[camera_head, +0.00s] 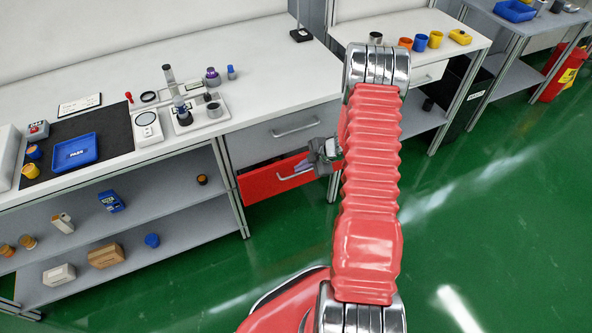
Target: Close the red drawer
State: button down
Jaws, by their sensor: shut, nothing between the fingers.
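The red drawer (262,185) is under the white bench, below a grey drawer front, and stands partly open. My gripper (322,157) is at the right end of the red drawer, close to the handle. It is shut and appears empty. My red arm hides what lies behind it to the right, and I cannot tell whether the gripper touches the drawer.
A grey drawer (260,138) with a silver handle sits just above. The white bench top (255,85) carries instruments and a blue tray (75,152). Shelves (170,205) with boxes stand at left. The green floor (490,220) is clear at right.

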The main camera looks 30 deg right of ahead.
jog(key=v, duration=0.6)
jog(key=w+r+m+t+h, duration=0.1)
jog(key=w+r+m+h, duration=0.25)
jog(key=r, duration=0.95)
jog(key=w+r+m+t+h, duration=0.1)
jog(key=w+r+m+h, duration=0.25)
jog(key=r, duration=0.85)
jog(key=s+a+r+m+h, duration=0.1)
jog(key=s+a+r+m, duration=0.15)
jog(key=s+r, duration=0.2)
jog(key=s+a+r+m+h, duration=0.1)
jog(key=s+a+r, duration=0.25)
jog(key=r, duration=0.25)
jog(key=s+a+r+m+g+y, duration=0.2)
jog(key=s+a+m+y, duration=0.3)
jog(key=s+a, duration=1.6)
jog(key=shift+s+a+r+g, duration=0.3)
jog(key=shift+s+r+g, duration=0.1)
jog(key=shift+s+r, duration=0.15)
